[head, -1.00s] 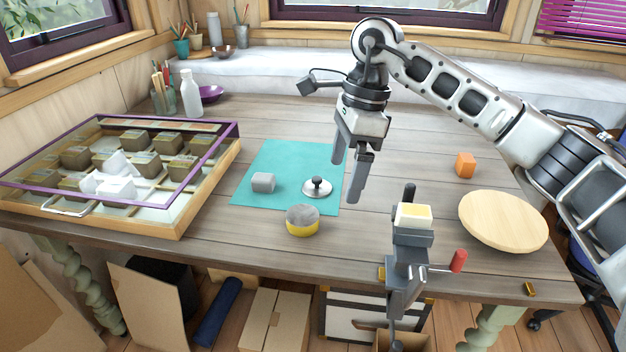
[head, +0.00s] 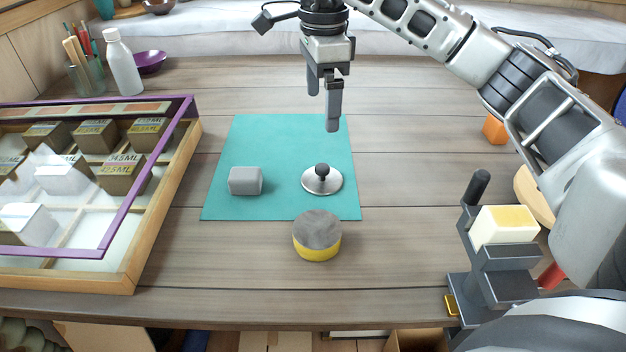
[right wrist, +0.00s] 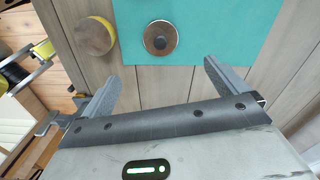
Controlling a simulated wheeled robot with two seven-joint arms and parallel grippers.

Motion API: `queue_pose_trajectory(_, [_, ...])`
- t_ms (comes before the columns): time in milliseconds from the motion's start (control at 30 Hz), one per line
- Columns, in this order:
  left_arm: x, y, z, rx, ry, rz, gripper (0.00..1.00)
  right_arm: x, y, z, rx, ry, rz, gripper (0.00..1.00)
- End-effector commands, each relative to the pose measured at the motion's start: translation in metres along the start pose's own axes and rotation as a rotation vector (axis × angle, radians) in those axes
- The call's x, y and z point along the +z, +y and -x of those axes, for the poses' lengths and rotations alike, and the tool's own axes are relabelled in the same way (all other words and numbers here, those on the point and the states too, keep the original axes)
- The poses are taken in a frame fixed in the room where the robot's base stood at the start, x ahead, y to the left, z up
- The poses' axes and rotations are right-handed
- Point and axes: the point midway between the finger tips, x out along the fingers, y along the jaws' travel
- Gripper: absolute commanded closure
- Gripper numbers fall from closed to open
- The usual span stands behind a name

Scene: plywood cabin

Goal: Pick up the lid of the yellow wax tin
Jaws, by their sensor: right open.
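The yellow wax tin (head: 317,240) stands on the table just in front of a teal mat, with a flat grey top. A round silver lid with a black knob (head: 322,180) lies on the mat behind the tin. My right gripper (head: 323,110) is open and empty, pointing down above the table. In the right wrist view the open jaws (right wrist: 163,72) show with the knobbed lid (right wrist: 160,38) ahead, between their directions, and the tin (right wrist: 94,36) to its left. The jaws touch neither. My left gripper is not in view.
A grey block (head: 245,181) lies on the teal mat (head: 275,140). A purple-framed display case (head: 120,235) stands at left. A vise (head: 500,265) holding a pale yellow-topped block is at front right. An orange block (head: 495,129) lies beyond it.

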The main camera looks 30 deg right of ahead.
Motion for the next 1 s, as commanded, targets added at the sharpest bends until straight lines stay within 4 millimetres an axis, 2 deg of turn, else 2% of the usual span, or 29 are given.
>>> queue_pose_trajectory(400, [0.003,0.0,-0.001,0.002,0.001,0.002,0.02,-0.001,0.001,-0.081,0.005,0.003,0.0,0.02])
queue_pose_trajectory(533, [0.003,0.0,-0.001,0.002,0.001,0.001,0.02,0.0,0.0,-0.099,0.003,0.001,0.0,0.02])
queue_pose_trajectory(767, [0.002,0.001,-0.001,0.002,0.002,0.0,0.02,0.0,0.0,-0.115,0.003,0.002,0.0,0.02])
queue_pose_trajectory(1000, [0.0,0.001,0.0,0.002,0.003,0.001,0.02,0.002,0.0,-0.15,0.003,0.001,0.0,0.02])
